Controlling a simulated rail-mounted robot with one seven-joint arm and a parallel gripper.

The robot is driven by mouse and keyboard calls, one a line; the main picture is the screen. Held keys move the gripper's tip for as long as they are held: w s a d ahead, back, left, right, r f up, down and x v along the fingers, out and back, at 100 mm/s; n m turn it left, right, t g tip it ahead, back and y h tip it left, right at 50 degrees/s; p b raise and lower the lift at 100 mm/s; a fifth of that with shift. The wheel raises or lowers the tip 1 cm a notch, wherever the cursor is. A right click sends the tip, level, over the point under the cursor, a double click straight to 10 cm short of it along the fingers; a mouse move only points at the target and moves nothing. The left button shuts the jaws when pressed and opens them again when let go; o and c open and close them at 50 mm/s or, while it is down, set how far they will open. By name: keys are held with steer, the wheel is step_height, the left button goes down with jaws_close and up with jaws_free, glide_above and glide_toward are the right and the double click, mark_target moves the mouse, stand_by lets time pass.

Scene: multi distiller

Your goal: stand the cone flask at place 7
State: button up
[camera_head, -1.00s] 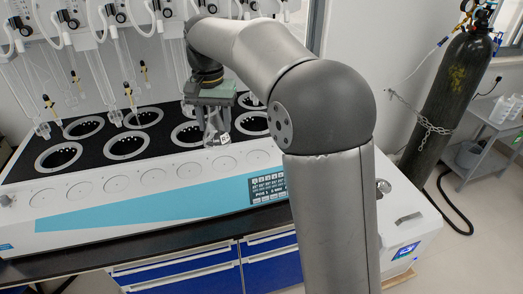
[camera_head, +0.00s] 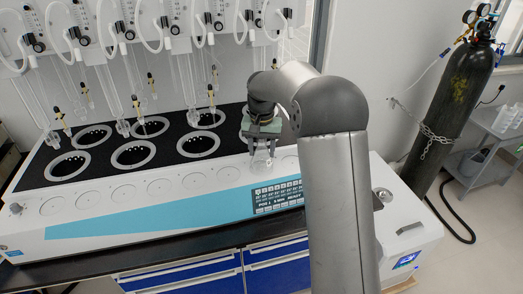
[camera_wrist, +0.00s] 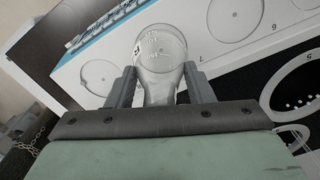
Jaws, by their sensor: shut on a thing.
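My gripper (camera_wrist: 153,82) is shut on the cone flask (camera_wrist: 159,50), with a finger on each side of its neck. The flask is clear glass, and its wide base points away from the wrist camera. In the head view, my gripper (camera_head: 264,146) is over the right part of the distiller's front ledge, and the flask is small and hard to make out under it. In the wrist view, a printed 7 is just right of the flask, with a ring-marked place (camera_wrist: 235,20) above it. Another marked place (camera_wrist: 97,75) shows left of the flask. I cannot tell the flask's height above the ledge.
The distiller (camera_head: 110,222) has a row of round places along its white front ledge. Behind them, round wells (camera_head: 133,154) sit in the black top under hanging glass tubes. A button panel (camera_head: 277,196) is below the ledge. A chained gas cylinder (camera_head: 450,100) stands at right.

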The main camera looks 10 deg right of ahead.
steer(key=shift+f, duration=0.65)
steer(key=shift+f, duration=0.2)
steer(key=o, duration=1)
step_height(320, 180, up, 12)
steer(key=s+f+n, duration=0.1)
steer(key=s+f, duration=0.2)
steer(key=s, duration=0.9)
steer(key=s+f+n, duration=0.1)
steer(key=s+f, duration=0.2)
steer(key=s, duration=0.9)
steer(key=s+f+n, duration=0.2)
steer(key=s+f, duration=0.1)
steer(key=s, duration=0.9)
steer(key=shift+a+f+t+b, duration=0.15)
steer(key=shift+f+t+b, duration=0.15)
steer(key=shift+f+b, duration=0.15)
